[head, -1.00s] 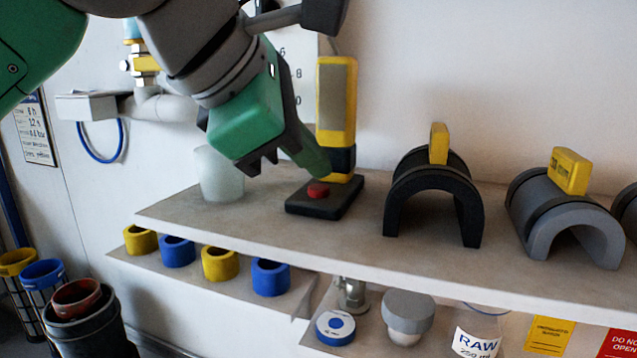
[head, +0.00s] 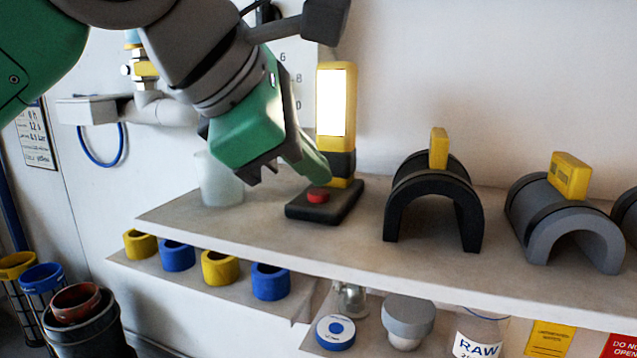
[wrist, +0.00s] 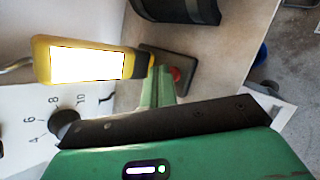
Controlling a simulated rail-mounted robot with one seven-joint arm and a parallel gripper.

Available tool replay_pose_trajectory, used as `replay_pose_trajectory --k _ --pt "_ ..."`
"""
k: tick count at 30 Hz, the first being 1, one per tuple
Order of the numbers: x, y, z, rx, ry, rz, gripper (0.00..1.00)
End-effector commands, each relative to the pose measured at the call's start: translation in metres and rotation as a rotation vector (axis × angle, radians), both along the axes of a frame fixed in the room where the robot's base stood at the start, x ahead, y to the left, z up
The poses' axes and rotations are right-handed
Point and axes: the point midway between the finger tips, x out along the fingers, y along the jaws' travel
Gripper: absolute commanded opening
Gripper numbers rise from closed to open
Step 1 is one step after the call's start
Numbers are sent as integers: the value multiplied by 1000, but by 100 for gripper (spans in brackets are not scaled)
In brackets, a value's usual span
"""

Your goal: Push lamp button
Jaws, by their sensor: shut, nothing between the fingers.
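The lamp (head: 336,105) stands upright on the upper shelf, yellow with a bright white lit panel. In the wrist view the lit lamp (wrist: 85,60) lies across the upper left. Its dark base (head: 335,205) carries a red button (head: 318,195), which also shows in the wrist view (wrist: 176,75). My gripper (head: 322,178) is shut and empty, its green fingertips just above and beside the red button. In the wrist view the fingers (wrist: 160,85) reach to the button's edge. I cannot tell whether they touch it.
A translucent cup (head: 218,182) stands left of the lamp base on the shelf (head: 370,235). A black arched piece (head: 432,190) and a grey one (head: 560,215) with yellow blocks stand to the right. Blue and yellow rings (head: 220,268) sit on the lower shelf.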

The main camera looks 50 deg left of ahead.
Motion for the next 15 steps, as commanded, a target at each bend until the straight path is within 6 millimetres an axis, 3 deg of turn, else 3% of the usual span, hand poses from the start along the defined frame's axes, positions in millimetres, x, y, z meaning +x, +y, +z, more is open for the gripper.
replay_pose_trajectory --k 9,15 --pt "0 0 4 0 0 0 0" --pt "0 0 26 1 -1 0 0"
